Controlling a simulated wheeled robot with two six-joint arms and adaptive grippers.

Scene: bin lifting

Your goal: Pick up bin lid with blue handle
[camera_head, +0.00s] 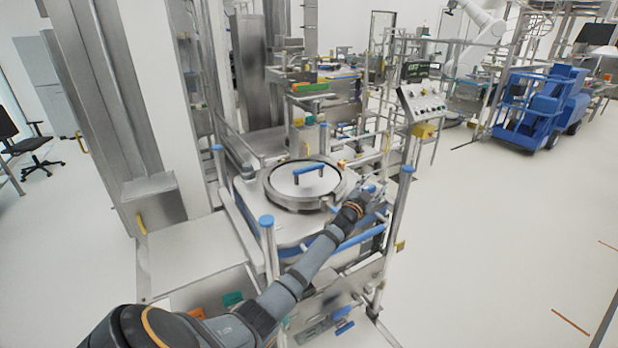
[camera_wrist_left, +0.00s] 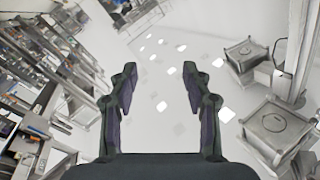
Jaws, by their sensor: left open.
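The round bin lid (camera_head: 287,183) lies flat on top of the bin in the middle of the head view. Its blue handle (camera_head: 309,169) stands across the lid on short posts. My left arm comes in from the lower left, and my left gripper (camera_head: 374,188) is to the right of the lid, apart from the handle. In the left wrist view my left gripper (camera_wrist_left: 158,78) is open, with nothing between its fingers. That view shows neither the lid nor the handle clearly. My right gripper is in neither view.
A metal frame surrounds the bin, with blue-capped posts (camera_head: 267,222) and a blue bar (camera_head: 360,240) at the front right. A control panel (camera_head: 421,102) stands behind to the right. A blue cart (camera_head: 530,108) is at the far right. The floor (camera_head: 500,230) on the right is clear.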

